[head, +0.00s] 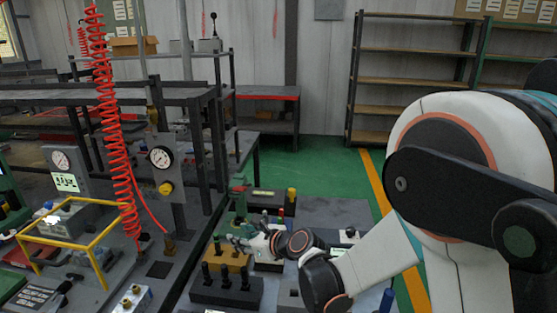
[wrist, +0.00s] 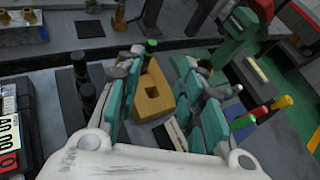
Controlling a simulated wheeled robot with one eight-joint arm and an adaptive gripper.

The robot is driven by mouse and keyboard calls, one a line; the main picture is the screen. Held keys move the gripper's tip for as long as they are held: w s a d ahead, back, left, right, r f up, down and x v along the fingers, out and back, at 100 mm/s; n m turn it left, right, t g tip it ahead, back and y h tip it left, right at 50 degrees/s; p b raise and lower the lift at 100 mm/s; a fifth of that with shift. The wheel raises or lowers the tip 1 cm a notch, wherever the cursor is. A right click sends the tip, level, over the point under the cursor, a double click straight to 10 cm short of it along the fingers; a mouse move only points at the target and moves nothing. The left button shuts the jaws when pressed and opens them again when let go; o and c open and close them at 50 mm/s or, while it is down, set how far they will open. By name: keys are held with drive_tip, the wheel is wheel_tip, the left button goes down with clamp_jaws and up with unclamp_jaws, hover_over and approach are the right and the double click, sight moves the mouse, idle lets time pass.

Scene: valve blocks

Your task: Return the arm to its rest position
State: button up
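My gripper (wrist: 160,72) is open, with teal pads on both sides of the wrist view and a clear gap between them. A yellow-brown block with a square hole (wrist: 153,94) shows through that gap, apart from the pads as far as I can see. In the head view my arm reaches from the right over the grey bench. My gripper (head: 248,240) is there low above the valve blocks, partly hidden by its own wrist. The yellow-brown block (head: 230,257) also shows in the head view.
A dark block with black knobs (head: 226,290) stands nearest. Green, red and yellow-capped valves (wrist: 282,102) stand right in the wrist view. A green vise-like piece (wrist: 236,36) is behind. A red coiled hose (head: 122,180) and yellow frame (head: 75,240) are left. Green floor (head: 325,170) lies beyond.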

drive_tip(key=s+d+r+n+h, duration=0.2)
drive_tip(key=s+d+r+n, duration=0.25)
drive_tip(key=d, duration=0.35)
drive_tip(key=s+d+r+n+h, duration=0.2)
drive_tip(key=s+d+r+n, duration=0.3)
drive_tip(key=d, duration=0.4)
drive_tip(key=s+d+n+g+h, duration=0.1)
drive_tip(key=s+d+n+h, duration=0.5)
drive_tip(key=s+d+n, duration=0.8)
drive_tip(key=s+d, duration=0.2)
drive_tip(key=s, duration=0.2)
drive_tip(key=shift+f, duration=0.3)
drive_tip(key=shift+n, duration=0.25)
